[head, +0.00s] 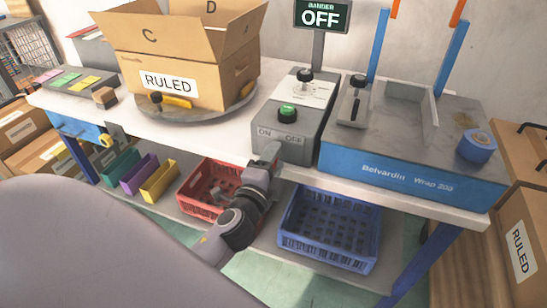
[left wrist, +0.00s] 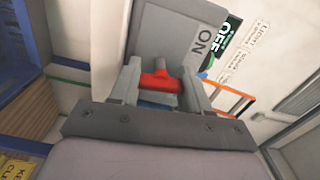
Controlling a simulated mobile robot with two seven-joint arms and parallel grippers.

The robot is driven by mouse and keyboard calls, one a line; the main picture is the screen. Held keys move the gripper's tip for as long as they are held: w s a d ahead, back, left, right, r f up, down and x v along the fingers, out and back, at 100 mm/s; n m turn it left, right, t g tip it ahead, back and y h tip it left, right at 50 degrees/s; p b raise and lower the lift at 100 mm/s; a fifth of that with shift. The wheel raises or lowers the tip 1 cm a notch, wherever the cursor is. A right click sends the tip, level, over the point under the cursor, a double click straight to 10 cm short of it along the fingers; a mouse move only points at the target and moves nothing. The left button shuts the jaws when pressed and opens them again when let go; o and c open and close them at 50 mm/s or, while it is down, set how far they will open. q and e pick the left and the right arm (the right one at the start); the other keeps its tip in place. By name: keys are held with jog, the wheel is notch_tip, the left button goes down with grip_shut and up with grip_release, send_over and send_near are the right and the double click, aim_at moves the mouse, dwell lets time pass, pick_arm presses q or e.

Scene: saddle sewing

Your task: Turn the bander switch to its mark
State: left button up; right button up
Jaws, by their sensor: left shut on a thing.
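The bander switch is a red handle (left wrist: 160,82) on the front of a grey control box (head: 309,145). The box front carries the labels ON and OFF; ON also shows on the grey panel (left wrist: 165,35) in the left wrist view. My left gripper (head: 272,150) reaches up to the box front and hides the switch in the head view. In the left wrist view my left gripper (left wrist: 162,88) is shut on the red handle, with a finger on each side. A sign (head: 320,16) above reads BANDER OFF. My right gripper is not in view.
A green button (head: 287,111) and a black knob (head: 305,75) top the box. The blue wrapping machine (head: 410,175) stands to its right, an open carton (head: 180,85) on a turntable to its left. Red (head: 190,207) and blue (head: 325,250) crates sit below the bench.

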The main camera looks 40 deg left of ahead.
pick_arm(q)
jog(key=shift+m, duration=0.5)
jog(key=o, duration=1.1)
jog(key=shift+c, duration=0.2)
jog(key=shift+s, duration=0.15)
jog(key=b+v, duration=0.1)
jog(key=v, duration=0.6)
